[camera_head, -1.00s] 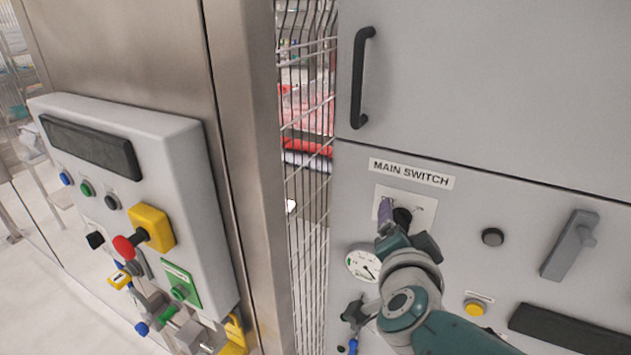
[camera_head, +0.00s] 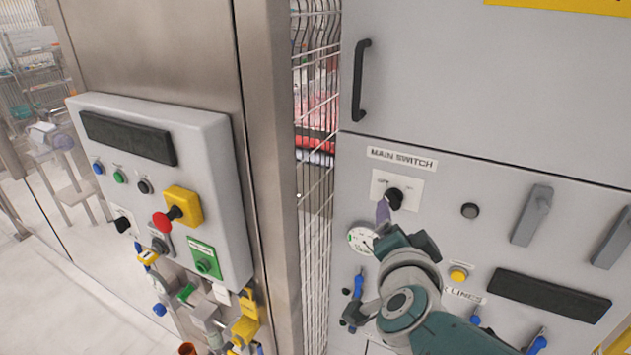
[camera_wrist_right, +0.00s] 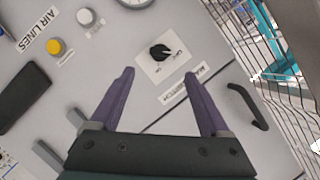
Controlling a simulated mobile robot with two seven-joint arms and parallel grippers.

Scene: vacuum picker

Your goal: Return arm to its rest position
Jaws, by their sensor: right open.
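My right gripper (camera_head: 383,216) is in front of the grey cabinet panel, just below the black main switch knob (camera_head: 394,198). In the right wrist view my right gripper (camera_wrist_right: 160,95) has its two purple fingers spread apart with nothing between them. The knob (camera_wrist_right: 160,52) lies beyond the fingertips on its white plate, apart from them. My right arm (camera_head: 450,335) reaches in from the lower right. My left gripper is not in view.
A control box (camera_head: 190,135) with a red button (camera_head: 165,221) stands at the left. A wire fence (camera_head: 315,200) runs between it and the cabinet. Cabinet levers (camera_head: 531,216), a black handle (camera_head: 361,80) and a gauge (camera_head: 361,240) stick out nearby.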

